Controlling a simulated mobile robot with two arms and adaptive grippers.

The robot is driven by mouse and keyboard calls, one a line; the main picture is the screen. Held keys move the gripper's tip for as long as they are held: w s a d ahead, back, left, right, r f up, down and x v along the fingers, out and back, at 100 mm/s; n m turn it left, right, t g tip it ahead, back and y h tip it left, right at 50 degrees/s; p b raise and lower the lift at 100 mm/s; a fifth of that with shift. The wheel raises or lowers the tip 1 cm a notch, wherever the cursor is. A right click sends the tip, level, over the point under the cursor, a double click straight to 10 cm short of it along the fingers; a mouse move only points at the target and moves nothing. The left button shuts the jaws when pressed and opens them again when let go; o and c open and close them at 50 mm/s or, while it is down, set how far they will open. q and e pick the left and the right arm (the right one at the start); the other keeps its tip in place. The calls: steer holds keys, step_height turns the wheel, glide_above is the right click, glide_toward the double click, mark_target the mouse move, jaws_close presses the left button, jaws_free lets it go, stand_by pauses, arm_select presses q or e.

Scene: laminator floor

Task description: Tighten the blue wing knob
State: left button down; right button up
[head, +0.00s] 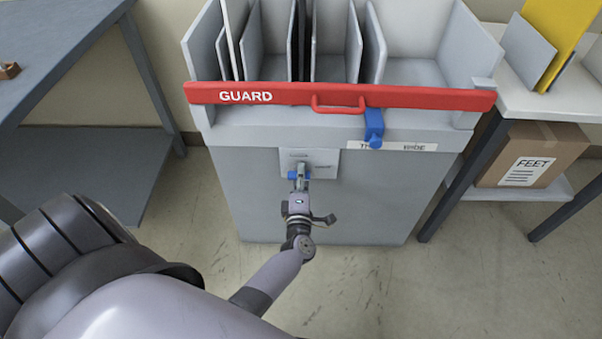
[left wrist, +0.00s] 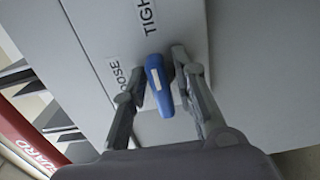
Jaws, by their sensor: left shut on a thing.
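The blue wing knob (head: 293,175) sits on a small light plate (head: 322,160) on the front of the grey machine. In the left wrist view the knob (left wrist: 158,86) is a blue lever with a white line along it, between the labels LOOSE and TIGHT. My left gripper (head: 300,178) reaches it from the front. In the left wrist view its two fingers (left wrist: 158,72) stand on either side of the knob, shut on it. In the head view the gripper hides part of the knob. My right gripper is not in view.
A red GUARD bar (head: 400,97) with a handle crosses the machine (head: 385,190) above the knob. A blue latch (head: 374,128) hangs from it at the right. A grey table (head: 60,45) stands left, and a shelf with a cardboard box (head: 560,145) stands right.

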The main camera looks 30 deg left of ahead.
arm_select(q)
steer(key=shift+d, duration=0.1)
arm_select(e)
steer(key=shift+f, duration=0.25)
arm_select(q)
steer(key=shift+r, duration=0.15)
steer(key=c, duration=1.8)
jaws_free()
steer(key=shift+o, duration=1)
steer(key=shift+w, duration=0.1)
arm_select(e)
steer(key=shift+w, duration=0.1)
arm_select(q)
steer(key=shift+s+d+f, duration=0.15)
steer(key=shift+s+f, duration=0.05)
steer(key=shift+s, duration=0.3)
steer(key=v, duration=1)
steer(key=shift+s, duration=0.35)
steer(key=shift+d, duration=0.2)
